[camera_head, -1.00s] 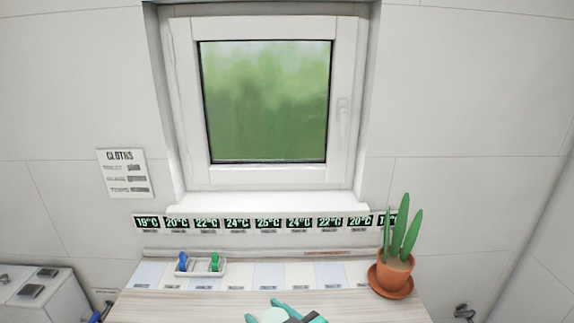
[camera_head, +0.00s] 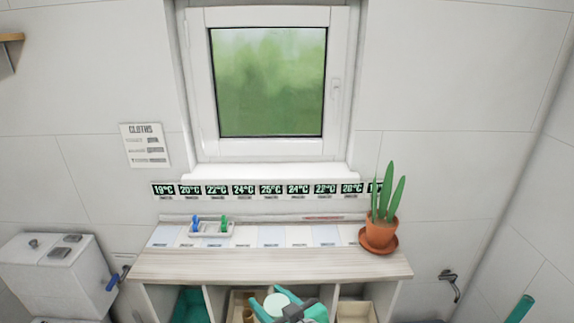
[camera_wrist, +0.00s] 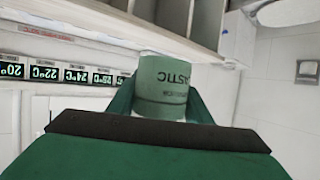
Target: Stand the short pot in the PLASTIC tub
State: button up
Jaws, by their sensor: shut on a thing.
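A short pale green pot (camera_wrist: 163,88) is held in my gripper (camera_wrist: 160,102). The wrist view shows it between the two green fingers, with dark lettering reading "ASTIC" on its side, upside down. In the head view its round pale top (camera_head: 277,299) shows between the teal fingers of my gripper (camera_head: 285,306). The gripper is in front of the cart's open compartments, below its top edge in the picture. A teal tub (camera_head: 190,306) stands in the left compartment. No tub label is readable, so I cannot tell which tub is the PLASTIC one.
The wooden cart top (camera_head: 270,264) carries a potted plant (camera_head: 380,232) at right and a small white tray (camera_head: 211,230) with blue and green pieces. A beige tub (camera_head: 236,300) with brown items and a cream tub (camera_head: 357,311) sit in other compartments.

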jog(key=w+d+f+m+t+h, duration=0.1)
jog(key=d+f+m+h, duration=0.2)
jog(key=f, duration=1.1)
jog(key=w+d+f+m+t+h, duration=0.1)
jog(key=d+f+m+h, duration=0.15)
jog(key=f, duration=1.15)
jog(key=s+f+h, duration=0.1)
jog(key=s+f, duration=0.2)
jog(key=f, duration=0.2)
jog(key=s+a+f+m, duration=0.1)
jog(key=s+f, duration=0.1)
jog(key=f, duration=0.3)
jog(key=shift+s+a+h, duration=0.2)
jog(key=shift+s+h, duration=0.15)
jog(key=shift+s, duration=0.05)
jog(key=shift+f, duration=0.1)
